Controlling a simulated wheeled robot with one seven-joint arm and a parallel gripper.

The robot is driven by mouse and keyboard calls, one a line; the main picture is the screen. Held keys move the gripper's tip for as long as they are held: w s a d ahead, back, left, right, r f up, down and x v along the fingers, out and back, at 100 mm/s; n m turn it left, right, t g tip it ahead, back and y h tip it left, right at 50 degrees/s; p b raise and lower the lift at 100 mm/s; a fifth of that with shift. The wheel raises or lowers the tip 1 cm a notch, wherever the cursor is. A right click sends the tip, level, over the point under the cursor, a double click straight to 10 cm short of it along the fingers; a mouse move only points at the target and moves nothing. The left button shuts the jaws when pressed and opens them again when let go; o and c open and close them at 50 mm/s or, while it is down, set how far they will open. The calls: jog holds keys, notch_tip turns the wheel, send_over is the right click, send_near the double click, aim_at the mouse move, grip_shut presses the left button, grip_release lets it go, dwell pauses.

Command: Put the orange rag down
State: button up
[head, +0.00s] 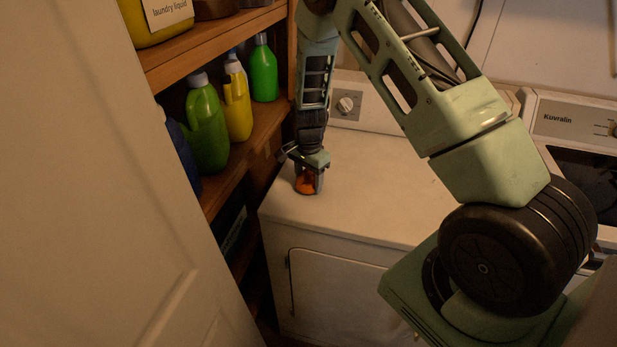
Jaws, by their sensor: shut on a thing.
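The orange rag (305,184) is a small orange bundle at the left end of the white machine's top (375,205). My gripper (308,178) points down over it and is shut on it. The fingers and wrist hide part of the rag. The rag is at or just above the machine's top; I cannot tell whether it touches.
Wooden shelves (215,58) at left hold green bottles (206,125) and a yellow bottle (237,100), close beside my gripper. A white door (90,200) stands at front left. A second machine (580,125) is at right. The white top is clear right of the rag.

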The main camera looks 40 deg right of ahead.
jog(key=shift+f, duration=0.3)
jog(key=shift+f, duration=0.15)
jog(key=o, duration=1)
jog(key=shift+c, duration=0.2)
